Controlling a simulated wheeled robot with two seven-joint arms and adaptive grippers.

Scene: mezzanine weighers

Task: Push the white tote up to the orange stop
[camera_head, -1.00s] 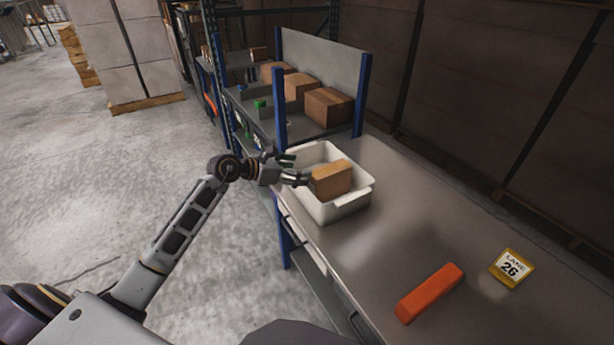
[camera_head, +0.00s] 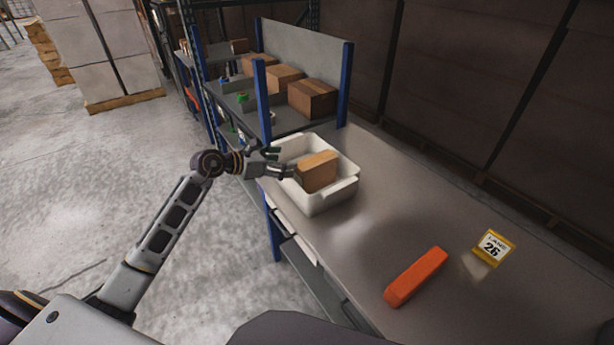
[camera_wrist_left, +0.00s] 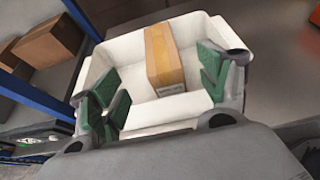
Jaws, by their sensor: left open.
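The tote also shows in the left wrist view (camera_wrist_left: 118,55), with the carton (camera_wrist_left: 165,62) inside. The orange stop (camera_head: 416,277) is a long block on the bench to the lower right of the tote, with a clear gap between them. My left gripper (camera_head: 282,162) is open at the tote's left end, its green-padded fingers (camera_wrist_left: 160,90) spread at the near rim. I cannot tell whether they touch the tote. My right gripper is not in view.
A yellow-edged Lane 26 sign (camera_head: 494,247) stands beyond the stop. A shelf with blue posts (camera_head: 263,100) and brown boxes (camera_head: 312,98) is behind the tote. The bench (camera_head: 375,215) is bare between tote and stop. A dark wall runs along the right.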

